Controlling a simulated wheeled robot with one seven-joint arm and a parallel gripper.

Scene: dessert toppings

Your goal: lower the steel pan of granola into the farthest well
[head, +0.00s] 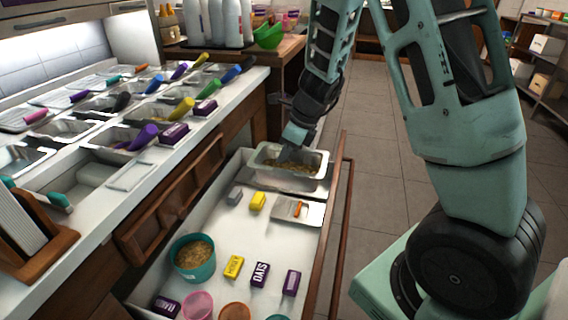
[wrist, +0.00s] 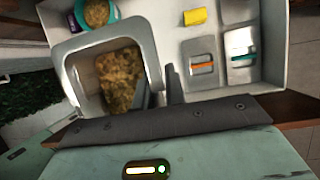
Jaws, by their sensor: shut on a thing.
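The steel pan of granola (head: 318,158) is at the far end of the open drawer, and it also shows in the wrist view (wrist: 154,62). Brown granola (wrist: 120,78) covers its bottom. My gripper (head: 287,152) reaches down to the pan from above. In the wrist view my gripper (wrist: 160,88) is shut on the pan's wall, one finger inside and one outside. Whether the pan rests on the drawer floor or hangs just above it I cannot tell. The counter (head: 118,212) at left holds rows of wells, many with pans and coloured scoops; which far wells are empty is unclear.
The drawer (head: 215,262) also holds a teal tub of granola (head: 193,268), yellow and purple boxes, small bowls and lidded steel pans. A wooden drawer front (head: 338,215) borders it at right. White bottles and green bowls (head: 268,36) stand on the back counter.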

